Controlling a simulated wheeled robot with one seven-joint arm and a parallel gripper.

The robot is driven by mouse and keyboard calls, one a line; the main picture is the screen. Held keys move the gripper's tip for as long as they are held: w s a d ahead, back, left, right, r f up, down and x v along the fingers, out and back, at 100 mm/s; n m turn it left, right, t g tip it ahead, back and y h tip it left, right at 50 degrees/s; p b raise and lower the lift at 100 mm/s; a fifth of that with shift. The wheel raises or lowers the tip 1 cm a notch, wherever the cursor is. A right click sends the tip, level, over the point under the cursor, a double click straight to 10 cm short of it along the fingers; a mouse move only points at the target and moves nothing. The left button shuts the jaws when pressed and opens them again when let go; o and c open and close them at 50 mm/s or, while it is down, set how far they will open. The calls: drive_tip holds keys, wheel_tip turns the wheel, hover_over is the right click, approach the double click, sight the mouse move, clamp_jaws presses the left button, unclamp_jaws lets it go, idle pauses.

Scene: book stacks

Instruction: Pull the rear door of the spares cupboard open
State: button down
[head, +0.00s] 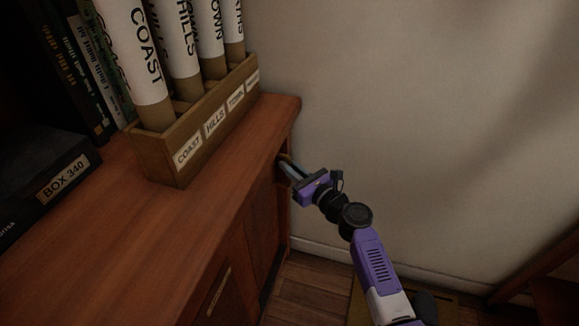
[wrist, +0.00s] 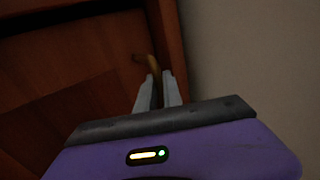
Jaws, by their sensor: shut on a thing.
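The spares cupboard (head: 95,255) is reddish wood, with its far end near the wall. Its rear door (head: 263,228) is on the front face at that end; it looks shut or nearly shut, and I cannot tell if there is a small gap. The door also fills the left of the wrist view (wrist: 70,85). A curved brass handle (wrist: 153,66) stands on it. My gripper (head: 286,168) is at the handle, high on the door. In the wrist view its two fingers (wrist: 158,80) are close together around the handle's lower part, which they hide.
A wooden rack (head: 160,152) of labelled rolled tubes stands on the cupboard top, near its front edge. A box marked 340 (head: 45,175) and books (head: 75,65) are at left. A nearer door has a brass handle (head: 218,292). The pale wall (head: 420,110) is close beyond my arm.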

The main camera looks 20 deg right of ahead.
drive_tip(key=s+a+p, duration=0.4)
drive_tip(key=s+a, duration=0.8)
drive_tip(key=s, duration=0.5)
drive_tip(key=shift+s+a, duration=0.25)
drive_tip(key=shift+a, duration=0.05)
drive_tip(key=c, duration=1.5)
unclamp_jaws()
drive_tip(key=shift+s, duration=0.1)
drive_tip(key=v, duration=0.7)
drive_tip(key=shift+s+d, duration=0.15)
drive_tip(key=shift+s, duration=0.1)
